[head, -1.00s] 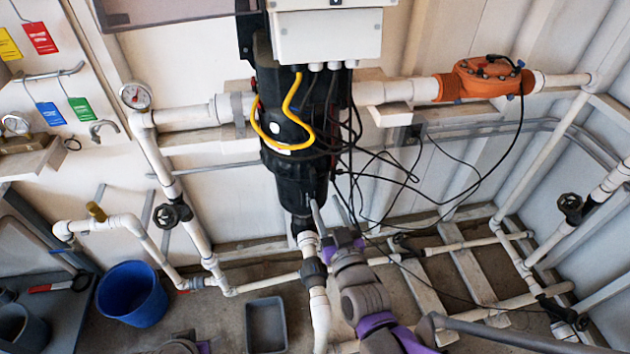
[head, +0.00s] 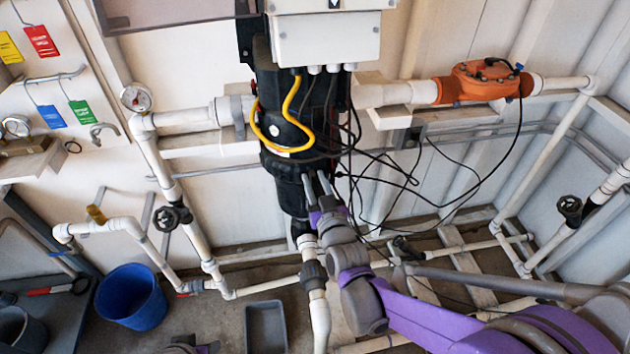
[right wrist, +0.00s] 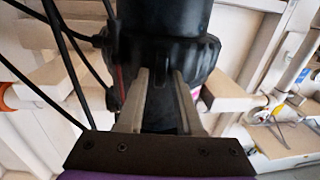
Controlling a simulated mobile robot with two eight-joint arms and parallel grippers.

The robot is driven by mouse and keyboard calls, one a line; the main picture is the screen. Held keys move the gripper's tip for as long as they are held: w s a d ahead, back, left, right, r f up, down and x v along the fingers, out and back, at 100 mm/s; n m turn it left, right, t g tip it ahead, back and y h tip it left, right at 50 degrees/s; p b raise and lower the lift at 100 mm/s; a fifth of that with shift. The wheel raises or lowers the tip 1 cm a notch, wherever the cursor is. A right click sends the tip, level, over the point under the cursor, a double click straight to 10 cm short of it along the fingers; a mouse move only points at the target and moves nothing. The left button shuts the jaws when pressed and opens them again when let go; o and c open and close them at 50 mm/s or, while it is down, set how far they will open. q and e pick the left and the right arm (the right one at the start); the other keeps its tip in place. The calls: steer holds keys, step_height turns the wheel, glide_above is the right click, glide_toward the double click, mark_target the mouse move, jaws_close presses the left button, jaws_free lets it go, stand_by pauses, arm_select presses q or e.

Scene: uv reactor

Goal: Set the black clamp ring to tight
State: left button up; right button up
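The black clamp ring (head: 284,163) is the wider band around the lower part of the upright black reactor body (head: 278,95). In the right wrist view the ring (right wrist: 203,52) fills the upper middle, with a ribbed edge and a raised rib or lug. My right gripper (head: 317,181) is just in front of and below the ring, fingers pointing up at it. In the right wrist view its two fingers (right wrist: 162,78) are apart, with the black lug seen between them; I cannot tell whether they touch it. A dark part at the bottom edge may be my left arm; its fingers are not seen.
Loose black cables (head: 385,165) hang right of the reactor, close to my right gripper. A yellow cable (head: 290,105) loops on its front. White pipes (head: 320,318) run below. A blue bucket (head: 131,296) and grey tray (head: 266,326) stand on the floor.

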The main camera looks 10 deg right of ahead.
jaws_close()
stand_by(1.2)
